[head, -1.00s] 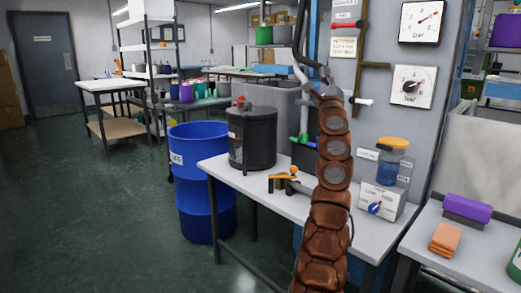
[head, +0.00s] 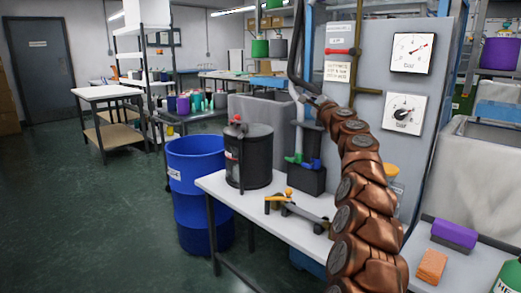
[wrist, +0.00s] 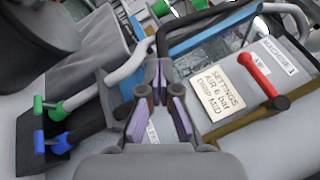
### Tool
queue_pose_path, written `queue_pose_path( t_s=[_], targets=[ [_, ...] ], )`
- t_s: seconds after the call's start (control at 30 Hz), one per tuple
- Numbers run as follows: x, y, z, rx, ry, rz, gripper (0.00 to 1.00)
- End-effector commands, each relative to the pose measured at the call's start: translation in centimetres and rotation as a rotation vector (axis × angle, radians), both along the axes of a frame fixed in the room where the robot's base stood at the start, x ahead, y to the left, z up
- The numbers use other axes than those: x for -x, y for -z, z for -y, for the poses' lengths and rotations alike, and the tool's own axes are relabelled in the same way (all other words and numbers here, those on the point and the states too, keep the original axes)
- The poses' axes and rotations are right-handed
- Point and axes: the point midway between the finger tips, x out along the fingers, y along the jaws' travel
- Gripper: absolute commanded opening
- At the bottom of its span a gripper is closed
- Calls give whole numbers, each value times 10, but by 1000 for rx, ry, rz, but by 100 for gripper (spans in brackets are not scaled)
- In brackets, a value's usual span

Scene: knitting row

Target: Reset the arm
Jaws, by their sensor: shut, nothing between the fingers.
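My brown segmented arm (head: 362,195) rises from the bottom of the head view and leans up and left in front of the grey panel (head: 440,110). Its far end is near the black hose and grey pipes. In the wrist view my gripper (wrist: 158,100) shows at the middle, with purple-sided fingers, shut and holding nothing. Beyond it is the panel with a red handle (wrist: 257,76) and a settings label (wrist: 217,93). I cannot make out the gripper's fingers in the head view.
A white table (head: 228,190) holds a black canister (head: 250,155) and a yellow-handled tool (head: 280,198). A blue barrel (head: 197,165) stands left of it. An orange block (head: 432,266) and a purple block (head: 455,232) lie on the right bench. The green floor at left is open.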

Motion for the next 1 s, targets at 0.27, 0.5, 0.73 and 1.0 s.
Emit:
queue_pose_path(
  t_s=[0.27,0.5,0.73,1.0],
  targets=[
    [44,-29,-75,196,-202,-97,0],
    [111,-38,-136,412,-388,-155,0],
    [195,-33,-178,649,-560,-204,0],
    [306,-7,-194,948,-747,-277,0]
  ],
)
